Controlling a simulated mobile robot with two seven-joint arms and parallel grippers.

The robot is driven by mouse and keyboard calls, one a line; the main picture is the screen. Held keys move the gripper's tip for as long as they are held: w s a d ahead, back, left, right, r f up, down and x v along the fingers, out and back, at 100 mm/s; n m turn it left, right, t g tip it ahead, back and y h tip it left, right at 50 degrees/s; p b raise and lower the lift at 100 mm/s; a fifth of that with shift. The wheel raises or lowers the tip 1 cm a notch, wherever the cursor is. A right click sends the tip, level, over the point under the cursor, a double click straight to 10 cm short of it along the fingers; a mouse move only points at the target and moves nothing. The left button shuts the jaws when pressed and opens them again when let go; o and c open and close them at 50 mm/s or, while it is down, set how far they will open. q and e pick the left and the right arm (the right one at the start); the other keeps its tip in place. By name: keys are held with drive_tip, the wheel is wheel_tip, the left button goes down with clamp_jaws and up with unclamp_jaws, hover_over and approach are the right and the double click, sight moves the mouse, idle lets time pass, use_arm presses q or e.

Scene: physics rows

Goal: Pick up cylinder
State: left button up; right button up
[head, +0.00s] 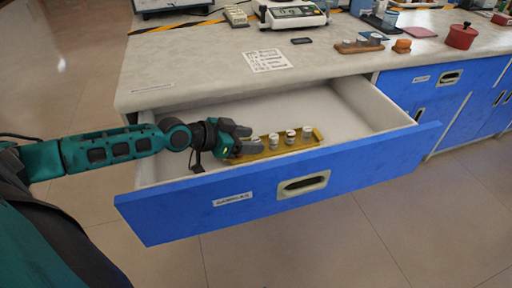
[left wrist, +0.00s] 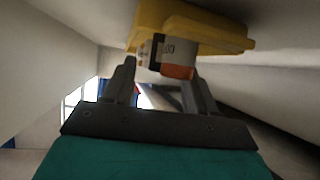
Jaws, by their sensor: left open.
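A yellow rack (head: 318,141) lies inside the open drawer, near its front panel. Three small pale cylinders show in it in the head view: one nearest my gripper (head: 274,140), a middle one (head: 290,137) and a right one (head: 306,132). My left gripper (head: 254,140) is open at the rack's left end and hides that end. In the left wrist view, a labelled cylinder (left wrist: 176,58) with a dark and orange band shows at the yellow rack (left wrist: 200,30), between and beyond the open fingers. I cannot tell whether the fingers touch it. My right gripper is out of view.
The blue drawer front (head: 285,188) and the pale drawer walls (head: 370,103) surround the rack. The counter (head: 190,70) overhangs the drawer's back and carries a scale (head: 293,16), a paper sheet (head: 267,60) and a red pot (head: 461,36). The drawer floor behind the rack is clear.

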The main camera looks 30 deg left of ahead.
use_arm(q)
drive_tip(key=shift+w+d+f, duration=0.2)
drive_tip(key=shift+w+d, duration=0.05)
drive_tip(key=shift+w, duration=0.15)
drive_tip(key=shift+c, duration=0.5)
clamp_jaws()
